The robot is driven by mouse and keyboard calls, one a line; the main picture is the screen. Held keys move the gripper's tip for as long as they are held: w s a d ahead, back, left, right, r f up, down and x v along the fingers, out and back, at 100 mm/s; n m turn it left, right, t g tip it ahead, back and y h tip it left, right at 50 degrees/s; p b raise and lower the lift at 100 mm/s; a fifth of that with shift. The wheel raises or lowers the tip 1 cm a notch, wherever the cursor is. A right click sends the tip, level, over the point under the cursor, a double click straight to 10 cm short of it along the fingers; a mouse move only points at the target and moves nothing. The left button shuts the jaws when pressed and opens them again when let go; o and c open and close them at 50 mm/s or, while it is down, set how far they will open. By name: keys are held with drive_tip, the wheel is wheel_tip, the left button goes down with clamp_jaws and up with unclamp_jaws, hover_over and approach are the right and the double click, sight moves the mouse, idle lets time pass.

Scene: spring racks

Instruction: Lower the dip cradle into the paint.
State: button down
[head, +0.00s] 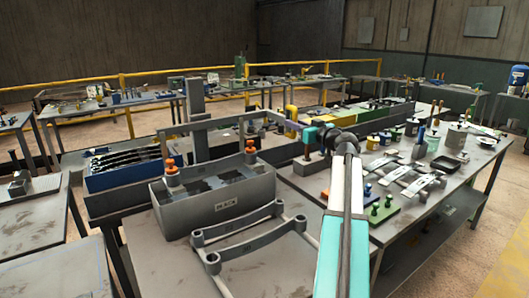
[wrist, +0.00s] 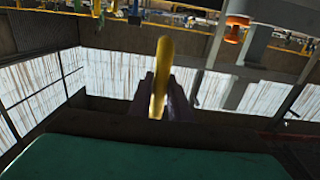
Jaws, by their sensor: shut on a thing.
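My gripper (wrist: 160,108) is shut on a yellow handle (wrist: 160,70), which stands upright between its dark fingers in the wrist view. In the head view the yellow handle (head: 291,113) is at the right end of a long grey bar (head: 222,121), which I take to be part of the dip cradle. The tank's inside looks dark with pale patches; I cannot tell the paint level. Orange-topped posts (head: 172,168) stand at the tank's ends. Whether any cradle part touches paint is hidden.
A grey frame with ring ends (head: 240,240) lies in front of the tank. A blue bin (head: 120,178) with dark strips is behind left.

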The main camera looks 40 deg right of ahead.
wheel_tip(320, 180, down, 13)
drive_tip(key=b, duration=1.3)
drive_tip(key=shift+f+b, duration=0.2)
drive_tip(key=shift+b, duration=0.15)
idle(1.4)
drive_tip(key=shift+a+f, duration=0.1)
drive_tip(key=shift+f, duration=0.05)
idle(0.4)
drive_tip(key=c, duration=1.4)
unclamp_jaws()
drive_tip(key=shift+c, duration=0.2)
drive_tip(key=shift+o, duration=0.5)
drive_tip(key=shift+r, duration=0.25)
drive_tip(key=shift+s, duration=0.15)
drive_tip(key=s+b, duration=0.2)
drive_tip(key=s, duration=0.4)
drive_tip(key=shift+s+a+b, duration=0.15)
drive_tip(key=shift+s+b, duration=0.2)
